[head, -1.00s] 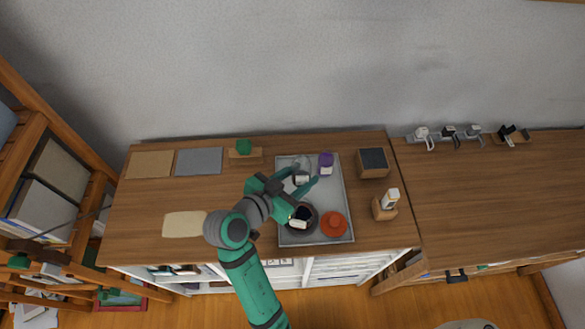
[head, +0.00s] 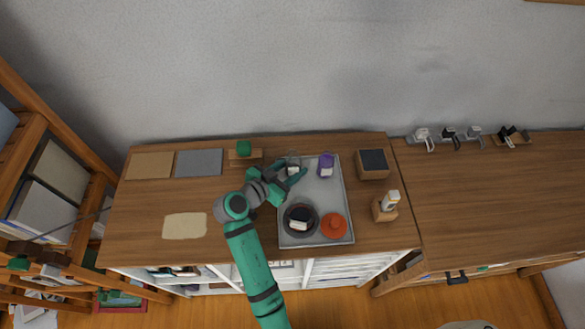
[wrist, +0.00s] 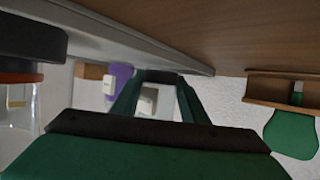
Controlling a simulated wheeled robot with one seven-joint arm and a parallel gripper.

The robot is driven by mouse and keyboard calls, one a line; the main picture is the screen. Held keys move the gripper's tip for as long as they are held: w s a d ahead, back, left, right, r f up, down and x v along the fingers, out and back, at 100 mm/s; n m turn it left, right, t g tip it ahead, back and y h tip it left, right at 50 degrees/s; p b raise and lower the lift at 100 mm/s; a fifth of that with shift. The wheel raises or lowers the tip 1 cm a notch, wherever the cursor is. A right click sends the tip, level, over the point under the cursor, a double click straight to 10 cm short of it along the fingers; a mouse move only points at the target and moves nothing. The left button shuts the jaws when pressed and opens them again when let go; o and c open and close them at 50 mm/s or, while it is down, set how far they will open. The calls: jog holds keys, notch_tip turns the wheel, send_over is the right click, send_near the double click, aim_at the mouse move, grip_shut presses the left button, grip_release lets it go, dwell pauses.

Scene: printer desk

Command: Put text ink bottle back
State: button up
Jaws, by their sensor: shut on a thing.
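My gripper (head: 295,171) is at the back left of the grey tray (head: 345,205), shut on a clear bottle (head: 293,160) with a pale label. The fingers hide part of this bottle. In the wrist view, its pale label (wrist: 147,102) shows between the green fingers (wrist: 155,95). A purple bottle (head: 326,166) stands to its right on the tray. A round black container (head: 300,218) with a white label and a red-orange one (head: 333,226) are at the tray's front. I cannot read any label, so I cannot tell which is text ink.
A small wooden stand with a green item (head: 244,148) is just left of the gripper. A dark-topped wooden box (head: 373,162) and a white bottle on a wooden block (head: 390,203) stand right of the tray. Flat sheets (head: 199,161) lie at left. The tray's middle is bare.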

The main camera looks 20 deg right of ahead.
jog(key=shift+f, duration=0.3)
jog(key=o, duration=1.1)
jog(key=shift+o, duration=0.2)
jog(key=shift+a, duration=0.1)
jog(key=v, duration=1)
jog(key=shift+s+a+r, duration=0.15)
jog(key=shift+s+r, duration=0.05)
jog(key=shift+s, duration=0.1)
